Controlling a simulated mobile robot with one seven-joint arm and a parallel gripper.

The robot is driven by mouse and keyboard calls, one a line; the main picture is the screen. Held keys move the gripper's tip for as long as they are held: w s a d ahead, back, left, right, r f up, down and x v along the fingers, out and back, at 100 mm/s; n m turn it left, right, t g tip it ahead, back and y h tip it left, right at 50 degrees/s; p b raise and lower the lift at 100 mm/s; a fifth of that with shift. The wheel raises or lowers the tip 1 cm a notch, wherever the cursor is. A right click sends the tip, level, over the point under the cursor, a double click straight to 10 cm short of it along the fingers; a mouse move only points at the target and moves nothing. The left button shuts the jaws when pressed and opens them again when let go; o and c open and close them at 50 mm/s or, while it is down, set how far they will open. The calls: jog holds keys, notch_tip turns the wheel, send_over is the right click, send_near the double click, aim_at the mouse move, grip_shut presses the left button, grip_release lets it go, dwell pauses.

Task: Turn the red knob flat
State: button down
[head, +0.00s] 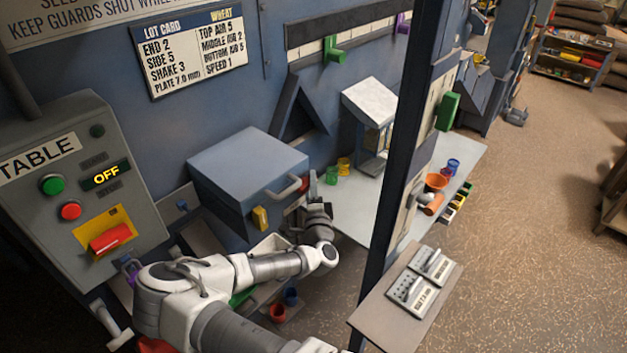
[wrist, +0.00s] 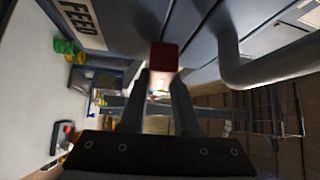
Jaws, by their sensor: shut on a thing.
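The red knob (wrist: 164,56) shows end-on in the wrist view, on the face of a blue-grey box. My gripper (wrist: 160,78) is shut on it, with one dark finger at each side. In the head view my gripper (head: 313,190) is at the right side of the blue-grey box (head: 250,155), and the arm hides most of the knob there. I cannot tell the knob's exact angle.
A grey bar handle (head: 287,190) is on the box close to my gripper; it also shows in the wrist view (wrist: 265,65). A pale table (head: 350,215) with coloured cups lies to the right. A dark post (head: 398,150) stands in front of it. A control panel (head: 75,190) is at left.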

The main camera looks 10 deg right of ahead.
jog(key=shift+f+m+g, duration=0.15)
jog(key=shift+m+g, duration=0.45)
jog(key=c, duration=0.6)
grip_release()
jog(key=shift+c, duration=0.2)
jog(key=s+a, duration=0.2)
jog(key=s, duration=1.5)
jog(key=shift+s+a, duration=0.15)
jog(key=shift+a, duration=0.25)
jog(key=shift+b, duration=0.3)
